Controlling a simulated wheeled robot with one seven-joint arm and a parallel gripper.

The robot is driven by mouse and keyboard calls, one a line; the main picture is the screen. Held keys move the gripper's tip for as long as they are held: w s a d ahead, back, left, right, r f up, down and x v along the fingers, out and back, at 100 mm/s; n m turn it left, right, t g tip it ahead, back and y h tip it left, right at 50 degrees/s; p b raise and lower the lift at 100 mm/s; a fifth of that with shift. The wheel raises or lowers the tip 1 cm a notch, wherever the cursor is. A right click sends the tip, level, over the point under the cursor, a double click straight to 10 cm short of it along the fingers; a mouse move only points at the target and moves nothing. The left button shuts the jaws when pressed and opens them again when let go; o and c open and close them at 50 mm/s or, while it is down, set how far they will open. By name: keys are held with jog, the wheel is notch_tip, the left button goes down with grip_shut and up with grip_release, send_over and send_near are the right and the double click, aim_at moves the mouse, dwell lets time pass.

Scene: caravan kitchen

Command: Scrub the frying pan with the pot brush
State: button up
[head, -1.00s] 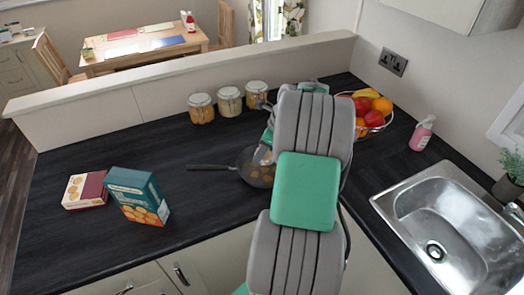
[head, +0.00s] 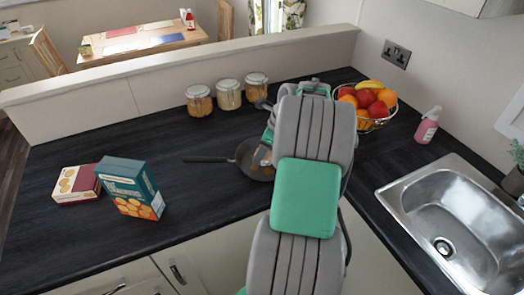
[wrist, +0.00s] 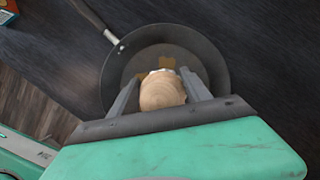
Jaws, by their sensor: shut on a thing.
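The dark frying pan (head: 246,152) sits on the black worktop, its handle pointing left; my arm hides its right part in the head view. In the wrist view the pan (wrist: 215,62) lies below my gripper, with brown stains (wrist: 167,62) on its inside. My gripper (wrist: 160,77) is shut on the pot brush (wrist: 162,93), whose round wooden top shows between the fingers. A small pale part shows beyond the wood, over the pan. I cannot tell whether the bristles touch the pan.
Several jars (head: 229,96) stand behind the pan. A wire fruit bowl (head: 376,124) and a pink soap bottle (head: 427,127) stand right of my arm, near the steel sink (head: 440,205). A teal box (head: 130,188) and a smaller box (head: 75,185) stand left. Worktop between boxes and pan is clear.

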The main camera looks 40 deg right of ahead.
jog(key=shift+f, duration=0.75)
